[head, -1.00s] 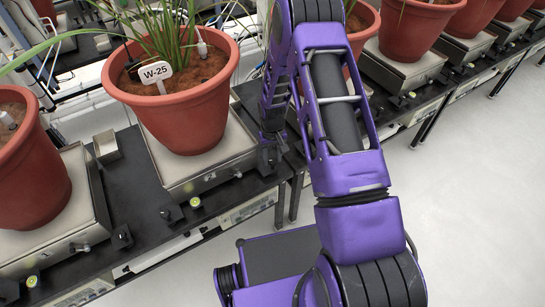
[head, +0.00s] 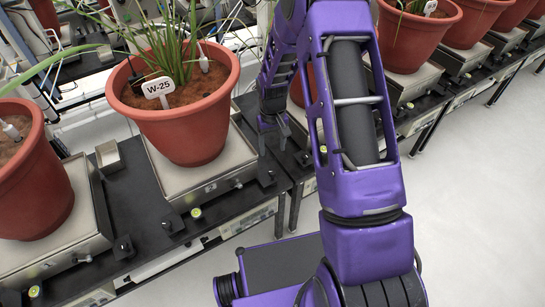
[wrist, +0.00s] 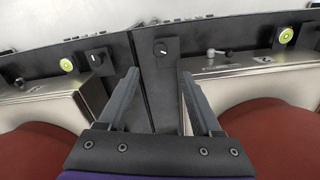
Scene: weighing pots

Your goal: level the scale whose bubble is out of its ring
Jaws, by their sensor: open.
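The scale (head: 190,190) under the pot labelled W-25 has a yellow-green bubble vial (head: 196,213) at its front edge, with black knobs (head: 166,216) at its front corners. In the wrist view I take it for the scale on the right, with its vial (wrist: 286,36) and a black knob (wrist: 161,50). Another scale on the left there has a vial (wrist: 67,65) and a knob (wrist: 97,58). Where the bubbles sit in their rings is too small to tell. My gripper (wrist: 158,78) is open and empty, above the gap between two benches. It also shows beside the W-25 scale (head: 272,125).
The W-25 pot (head: 180,125) stands on its scale. A left scale (head: 85,215) carries another pot (head: 35,190) and has its own vial (head: 34,291). A small metal block (head: 109,156) lies between them. More potted scales run right; the floor (head: 480,200) is clear.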

